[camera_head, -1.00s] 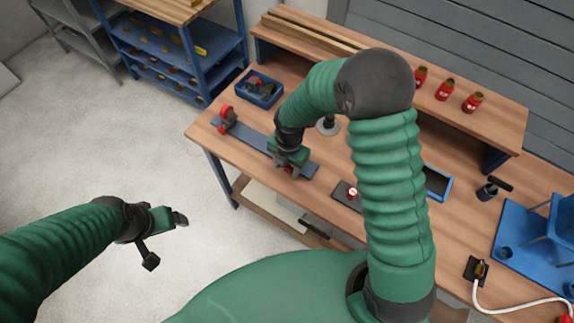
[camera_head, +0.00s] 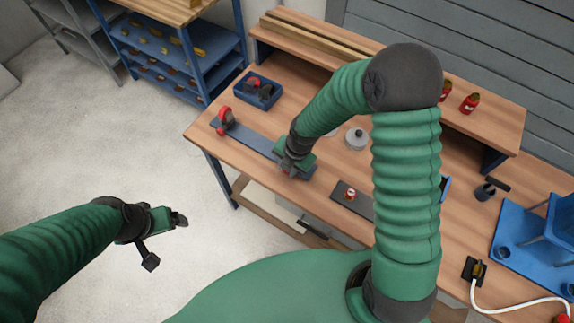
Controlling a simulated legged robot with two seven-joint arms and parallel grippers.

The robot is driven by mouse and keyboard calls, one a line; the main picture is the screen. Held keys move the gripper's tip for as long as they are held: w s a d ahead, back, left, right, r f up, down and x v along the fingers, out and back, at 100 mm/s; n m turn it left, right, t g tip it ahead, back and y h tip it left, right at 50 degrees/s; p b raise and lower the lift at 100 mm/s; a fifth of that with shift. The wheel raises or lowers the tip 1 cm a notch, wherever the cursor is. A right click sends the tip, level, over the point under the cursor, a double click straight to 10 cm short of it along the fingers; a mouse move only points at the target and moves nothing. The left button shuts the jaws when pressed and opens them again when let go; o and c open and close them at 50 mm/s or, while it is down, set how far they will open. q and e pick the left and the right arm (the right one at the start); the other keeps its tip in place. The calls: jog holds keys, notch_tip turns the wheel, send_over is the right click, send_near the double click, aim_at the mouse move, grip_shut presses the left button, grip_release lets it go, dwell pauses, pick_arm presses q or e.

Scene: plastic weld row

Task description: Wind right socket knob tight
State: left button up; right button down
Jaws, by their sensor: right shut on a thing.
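A blue-grey bar (camera_head: 250,139) lies on the bench near its front left edge. A red knob or wheel in a dark holder (camera_head: 225,117) stands at its left end. My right gripper (camera_head: 290,172) is over the bar's right end, pointing down, shut on the right socket knob. The knob itself is hidden by the gripper and wrist. My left gripper (camera_head: 167,241) is open and empty above the floor, left of the bench and apart from it.
A blue bin (camera_head: 258,90) stands behind the bar. A dark plate with a small red-and-white part (camera_head: 350,194) and a round grey piece (camera_head: 357,138) lie to the right. Red bottles (camera_head: 469,103) stand on the raised shelf.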

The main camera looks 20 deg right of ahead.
jog(key=shift+s+d+t+y, duration=0.15)
jog(key=shift+s+t+y, duration=0.15)
jog(key=shift+t+y, duration=0.5)
jog(key=shift+f+t+y, duration=0.2)
jog(key=shift+t+y, duration=0.6)
jog(key=shift+t, duration=0.4)
jog(key=c, duration=1.1)
grip_release()
jog(key=shift+s, duration=0.1)
jog(key=shift+c, duration=0.2)
jog(key=shift+r, duration=0.1)
